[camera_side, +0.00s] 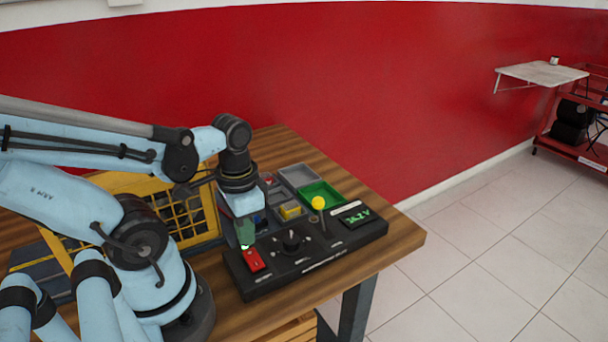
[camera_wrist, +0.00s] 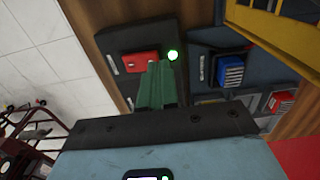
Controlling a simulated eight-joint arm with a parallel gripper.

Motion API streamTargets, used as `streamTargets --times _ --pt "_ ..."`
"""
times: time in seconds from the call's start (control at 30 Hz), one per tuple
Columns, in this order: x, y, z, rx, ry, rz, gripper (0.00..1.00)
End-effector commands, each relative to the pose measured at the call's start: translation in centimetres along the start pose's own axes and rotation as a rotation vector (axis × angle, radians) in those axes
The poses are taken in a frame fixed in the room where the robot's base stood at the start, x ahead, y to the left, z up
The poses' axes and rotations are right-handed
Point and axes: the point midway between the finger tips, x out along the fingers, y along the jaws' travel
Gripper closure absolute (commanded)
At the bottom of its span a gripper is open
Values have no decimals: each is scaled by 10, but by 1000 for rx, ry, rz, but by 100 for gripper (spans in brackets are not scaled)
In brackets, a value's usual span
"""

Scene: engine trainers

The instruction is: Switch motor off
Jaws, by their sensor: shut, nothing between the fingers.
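The black motor control box (camera_side: 322,246) lies on the wooden table. A red switch (camera_side: 254,260) is at its left end, with a round black knob (camera_side: 291,241) beside it and a green-lit display (camera_side: 357,216) at the right end. My gripper (camera_side: 245,244) has green fingers, shut and empty, pointing down just above or at the red switch. I cannot tell whether the fingers touch the switch.
A yellow-topped lever (camera_side: 318,203) stands up from the box near the display. Behind the box are grey and green trays (camera_side: 321,193) with small parts. A yellow frame (camera_side: 189,216) stands behind my arm. The table's right end is clear.

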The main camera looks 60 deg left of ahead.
Motion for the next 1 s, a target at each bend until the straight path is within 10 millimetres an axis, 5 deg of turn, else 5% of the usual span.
streamTargets --times 1.0 --pt "14 0 -1 0 0 0 100"
